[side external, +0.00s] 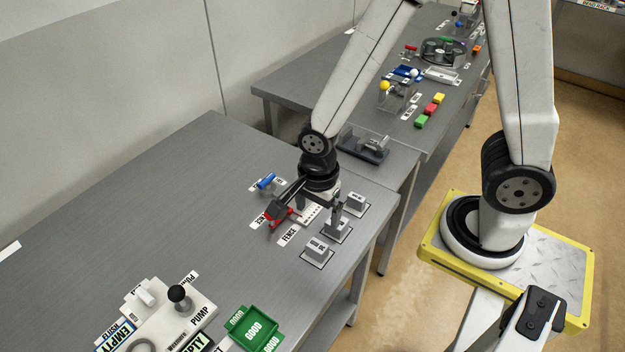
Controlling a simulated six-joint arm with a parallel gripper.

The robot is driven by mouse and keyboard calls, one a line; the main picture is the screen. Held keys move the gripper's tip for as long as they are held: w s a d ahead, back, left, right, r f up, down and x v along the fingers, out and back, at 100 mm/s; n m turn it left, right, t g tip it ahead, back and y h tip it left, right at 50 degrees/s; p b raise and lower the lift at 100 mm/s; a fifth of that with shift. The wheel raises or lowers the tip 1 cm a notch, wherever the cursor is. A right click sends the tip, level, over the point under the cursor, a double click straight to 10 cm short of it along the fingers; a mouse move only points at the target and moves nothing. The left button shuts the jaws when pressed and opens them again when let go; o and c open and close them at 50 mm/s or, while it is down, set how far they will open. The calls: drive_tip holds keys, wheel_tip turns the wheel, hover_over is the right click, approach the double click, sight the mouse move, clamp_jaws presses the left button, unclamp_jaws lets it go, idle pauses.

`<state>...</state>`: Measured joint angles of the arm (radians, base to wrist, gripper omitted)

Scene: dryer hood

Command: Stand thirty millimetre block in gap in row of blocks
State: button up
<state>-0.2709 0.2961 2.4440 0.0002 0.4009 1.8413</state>
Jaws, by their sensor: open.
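Three grey blocks stand on dark-outlined pads near the table's right edge: a far one (356,201), a middle one (337,224) and a near one (317,246). Their markings are too small to read, so I cannot tell which is thirty millimetres. My gripper (328,212) is open and points down beside the middle block, with a finger close to it; contact cannot be told. A pale row piece (311,214) lies under and left of my gripper, by the FENCE label (289,235). The gap is not discernible, partly hidden by my gripper.
A red piece (278,217) and a blue cylinder (266,181) lie left of my gripper. A white pump unit (185,310) and a green GOOD tray (255,330) stand at the front.

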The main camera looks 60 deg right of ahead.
drive_tip(key=shift+r, duration=0.1)
idle(0.7)
drive_tip(key=w+d+r+n+t, duration=0.1)
drive_tip(key=d+r+n, duration=0.5)
drive_tip(key=n, duration=1.2)
drive_tip(key=shift+d+t, duration=0.75)
drive_tip(key=shift+t, duration=0.05)
drive_tip(key=shift+w, duration=0.1)
